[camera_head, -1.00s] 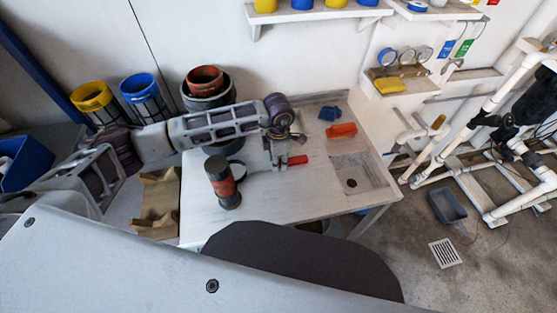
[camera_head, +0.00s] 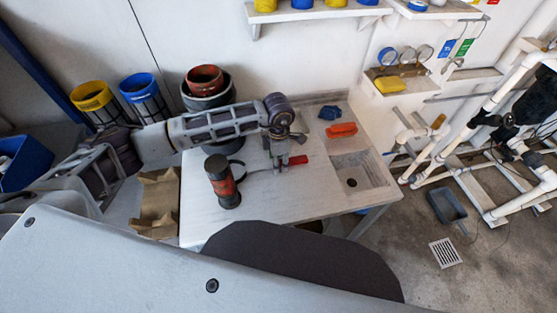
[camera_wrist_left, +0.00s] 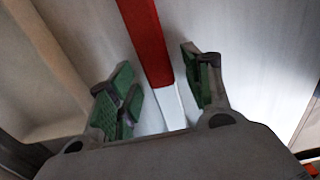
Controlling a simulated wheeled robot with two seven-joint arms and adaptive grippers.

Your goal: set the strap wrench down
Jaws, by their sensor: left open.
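The strap wrench has a red handle (camera_head: 298,160), a thin metal shaft and a dark strap loop. It lies on the pale workbench (camera_head: 305,198), with the loop close to a dark canister with a red band (camera_head: 222,182). My left gripper (camera_head: 281,163) points down over the wrench, between handle and loop. In the left wrist view, its green-padded fingers (camera_wrist_left: 162,88) are open on either side of the wrench's metal shaft (camera_wrist_left: 172,108), with a gap to each side. The red handle (camera_wrist_left: 145,38) extends beyond them. My right gripper is out of view.
An orange-red object (camera_head: 341,129) and a blue object (camera_head: 330,113) lie behind the bench's sink (camera_head: 362,174). A dark pot with a red ring (camera_head: 205,80) stands behind my left arm. A brown tray (camera_head: 157,200) stands left of the bench. The front bench surface is clear.

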